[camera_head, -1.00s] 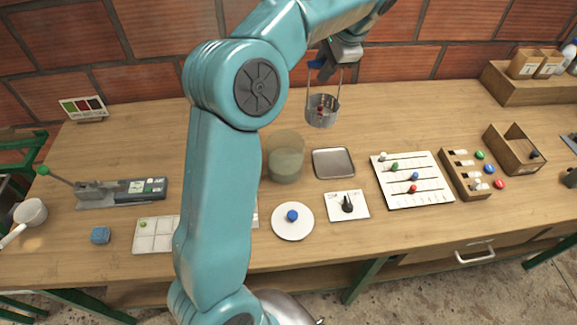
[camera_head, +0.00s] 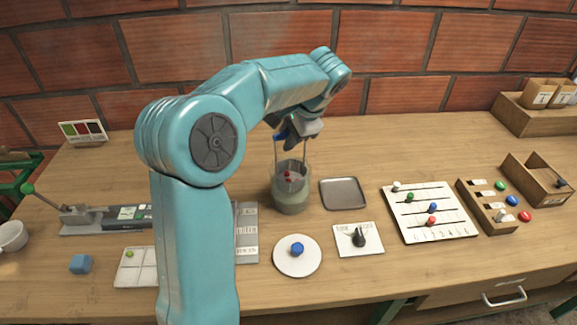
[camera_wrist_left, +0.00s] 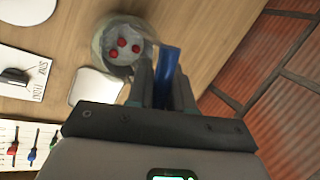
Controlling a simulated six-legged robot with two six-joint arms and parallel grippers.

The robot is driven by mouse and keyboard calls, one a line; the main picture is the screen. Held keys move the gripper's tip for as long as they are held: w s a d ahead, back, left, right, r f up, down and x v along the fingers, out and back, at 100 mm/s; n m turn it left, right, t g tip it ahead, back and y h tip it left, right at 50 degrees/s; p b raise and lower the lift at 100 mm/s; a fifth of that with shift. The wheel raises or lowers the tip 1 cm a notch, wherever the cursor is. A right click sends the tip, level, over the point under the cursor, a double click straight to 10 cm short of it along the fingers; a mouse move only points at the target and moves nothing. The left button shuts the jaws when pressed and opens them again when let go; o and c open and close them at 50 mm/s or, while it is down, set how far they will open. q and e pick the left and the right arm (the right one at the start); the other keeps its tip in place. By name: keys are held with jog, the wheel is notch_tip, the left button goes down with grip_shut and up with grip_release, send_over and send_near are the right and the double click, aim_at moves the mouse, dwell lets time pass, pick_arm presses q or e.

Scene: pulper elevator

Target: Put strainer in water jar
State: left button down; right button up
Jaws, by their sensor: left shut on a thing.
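The strainer (camera_head: 290,174) is a small grey cup with a tall wire handle and red berries inside. My left gripper (camera_head: 284,138) is shut on the blue grip at the top of its handle. The water jar (camera_head: 291,200) is a clear, greenish glass on the table. The strainer hangs upright at the jar's mouth, its lower part overlapping the jar's upper part. In the left wrist view the strainer's cup (camera_wrist_left: 122,44) with red berries shows within the jar's rim (camera_wrist_left: 97,40). How deep it sits, I cannot tell. My right gripper is out of view.
A grey metal tray (camera_head: 344,194) lies right of the jar. A white disc with a blue knob (camera_head: 297,250) and a dial card (camera_head: 359,240) lie in front. A slider board (camera_head: 430,212) is farther right. A brick wall stands behind.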

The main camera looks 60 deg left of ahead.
aim_at(288, 160)
pick_arm(q)
notch_tip(288, 160, down, 7)
jog(key=shift+r+b, duration=0.1)
jog(key=shift+b, duration=0.25)
jog(key=c, duration=1)
grip_release()
jog(key=shift+r, duration=0.2)
jog(key=p+v, duration=0.1)
jog(key=v, duration=1)
jog(key=shift+w+d+r, duration=0.15)
jog(key=shift+d+r, duration=0.1)
